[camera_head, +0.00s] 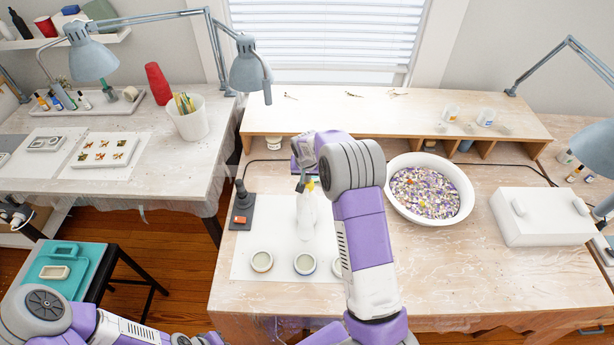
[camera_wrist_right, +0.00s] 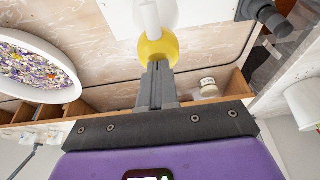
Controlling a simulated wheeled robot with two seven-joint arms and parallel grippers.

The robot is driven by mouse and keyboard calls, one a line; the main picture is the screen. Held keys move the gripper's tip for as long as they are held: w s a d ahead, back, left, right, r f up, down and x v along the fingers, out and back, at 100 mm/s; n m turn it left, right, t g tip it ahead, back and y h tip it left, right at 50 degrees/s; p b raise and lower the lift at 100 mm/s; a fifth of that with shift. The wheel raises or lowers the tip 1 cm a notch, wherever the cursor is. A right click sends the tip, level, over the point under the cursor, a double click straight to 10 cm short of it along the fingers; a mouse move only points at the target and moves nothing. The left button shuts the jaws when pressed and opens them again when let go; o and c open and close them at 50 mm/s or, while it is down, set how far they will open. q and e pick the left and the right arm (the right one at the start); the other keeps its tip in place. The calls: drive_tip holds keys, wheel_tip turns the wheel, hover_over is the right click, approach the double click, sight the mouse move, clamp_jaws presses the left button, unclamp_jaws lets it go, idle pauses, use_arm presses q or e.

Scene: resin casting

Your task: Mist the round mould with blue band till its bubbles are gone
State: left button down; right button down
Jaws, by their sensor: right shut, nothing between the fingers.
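Three round moulds stand in a row on a white sheet (camera_head: 245,240). The middle mould (camera_head: 304,264) seems to have a bluish band. The left mould (camera_head: 262,261) has a tan-looking band. The right mould (camera_head: 337,267) is partly hidden by my right arm. Bubbles are too small to make out. A white spray bottle (camera_head: 307,218) with a yellow top stands upright behind the moulds. My right gripper (camera_head: 301,184) is shut and empty at the bottle's top. In the right wrist view, its closed fingertips (camera_wrist_right: 157,72) are at the yellow top (camera_wrist_right: 158,50). My left gripper is out of view.
A white bowl of coloured chips (camera_head: 430,193) stands right of my right arm, with a white lidded box (camera_head: 541,217) farther right. A dark stand with a red patch (camera_head: 242,208) is left of the bottle. A wooden shelf (camera_head: 390,115) runs along the back.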

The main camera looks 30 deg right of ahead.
drive_tip(key=shift+s+f, duration=0.35)
drive_tip(key=shift+f, duration=0.2)
drive_tip(key=r+p, duration=0.2)
drive_tip(key=r, duration=0.1)
drive_tip(key=r+p, duration=0.1)
drive_tip(key=r, duration=0.1)
drive_tip(key=shift+w+r, duration=0.2)
drive_tip(key=shift+w, duration=0.2)
wheel_tip(320, 180, up, 8)
drive_tip(key=b, duration=0.1)
hover_over(307, 190)
drive_tip(key=shift+s+a+r, duration=0.15)
drive_tip(key=shift+r, duration=0.5)
